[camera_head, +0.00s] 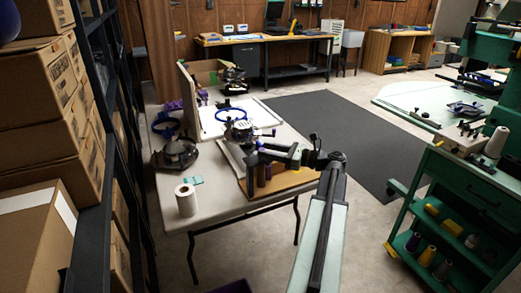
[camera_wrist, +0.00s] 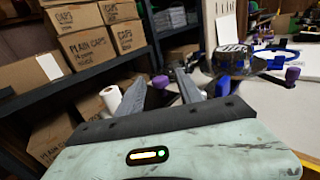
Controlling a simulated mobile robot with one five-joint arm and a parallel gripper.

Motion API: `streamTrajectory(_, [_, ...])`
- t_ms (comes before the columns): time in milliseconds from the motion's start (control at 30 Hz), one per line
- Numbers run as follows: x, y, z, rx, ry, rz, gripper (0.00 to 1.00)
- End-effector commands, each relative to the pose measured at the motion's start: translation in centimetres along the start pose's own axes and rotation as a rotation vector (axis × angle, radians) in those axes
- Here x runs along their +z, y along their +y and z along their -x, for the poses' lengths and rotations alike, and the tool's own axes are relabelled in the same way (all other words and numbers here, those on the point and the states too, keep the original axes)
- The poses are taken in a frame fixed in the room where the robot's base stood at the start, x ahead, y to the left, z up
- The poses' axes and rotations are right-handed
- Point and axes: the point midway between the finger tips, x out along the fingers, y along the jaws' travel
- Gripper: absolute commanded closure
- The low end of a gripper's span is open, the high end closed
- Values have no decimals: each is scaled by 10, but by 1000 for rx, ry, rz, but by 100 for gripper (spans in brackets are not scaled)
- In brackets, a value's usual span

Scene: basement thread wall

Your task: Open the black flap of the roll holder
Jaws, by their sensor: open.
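A dark, rounded object (camera_head: 175,153) sits at the left edge of the folding table in the head view. I cannot tell whether it is the roll holder, and no black flap can be made out clearly. A white roll (camera_head: 186,200) stands upright at the table's near left corner. It also shows left of my fingers in the wrist view (camera_wrist: 111,98). My gripper (camera_head: 250,158) is over the table, right of the dark object and apart from it. In the wrist view its two fingers (camera_wrist: 172,84) are spread with nothing seen held between them.
The table (camera_head: 215,215) also carries a black cap-like item with white lettering (camera_wrist: 236,58), blue hoops (camera_head: 232,114) and a teal card (camera_head: 195,181). Shelves with cardboard boxes (camera_head: 40,85) border the left. A green cart (camera_head: 465,200) stands right, with open floor between.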

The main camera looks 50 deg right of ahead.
Motion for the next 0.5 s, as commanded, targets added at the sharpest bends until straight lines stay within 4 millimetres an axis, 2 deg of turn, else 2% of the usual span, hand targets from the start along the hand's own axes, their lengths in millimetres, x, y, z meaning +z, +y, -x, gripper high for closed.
streamTrajectory(100, [0, 0, -17, 1, 0, 0, 57])
streamTrajectory(200, [0, 0, -24, 1, 0, 0, 57])
streamTrajectory(467, [0, 0, -26, 0, 0, 0, 57])
streamTrajectory(500, [0, 0, -26, 1, 0, 0, 69])
